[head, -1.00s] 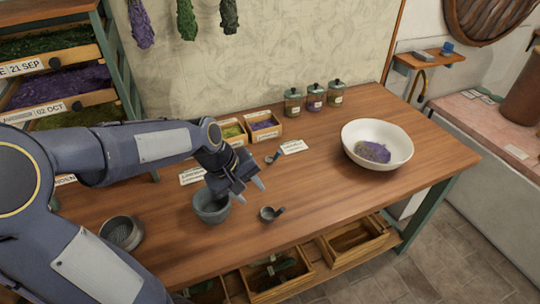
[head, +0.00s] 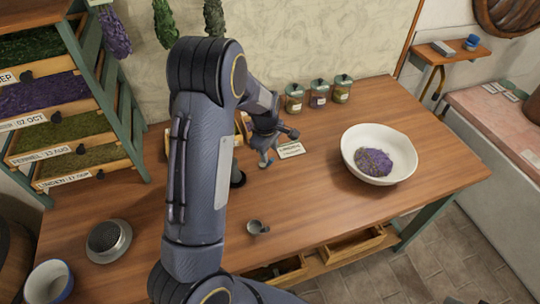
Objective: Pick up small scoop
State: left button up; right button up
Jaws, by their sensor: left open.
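My left gripper (head: 273,150) is open, low over the table just left of a white label card, its fingers pointing down. The smaller scoop lay at this place beside the card in the earlier view. Now the gripper's fingers cover that spot, and I cannot clearly tell scoop from fingertip or whether they touch. My right gripper is not in view.
The wooden table (head: 330,200) has free room in its middle. A white bowl (head: 351,168) with purple material stands right. Lidded jars (head: 319,98) stand behind. My left arm mostly hides a grey mortar (head: 238,178) and small boxes. A round sieve (head: 108,240) is at left.

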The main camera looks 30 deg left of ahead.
aim_at(271, 161)
pick_arm(q)
jog(key=shift+s+f, duration=0.1)
jog(key=shift+f, duration=0.6)
jog(key=shift+f+b, duration=0.3)
jog(key=shift+f, duration=0.05)
jog(key=f+b, duration=0.1)
jog(key=w+f+b, duration=0.1)
jog(key=f, duration=0.1)
jog(key=f+b, duration=0.1)
jog(key=f, duration=0.1)
jog(key=shift+w, duration=0.25)
jog(key=shift+r, duration=0.1)
jog(key=shift+c, duration=0.4)
grip_shut()
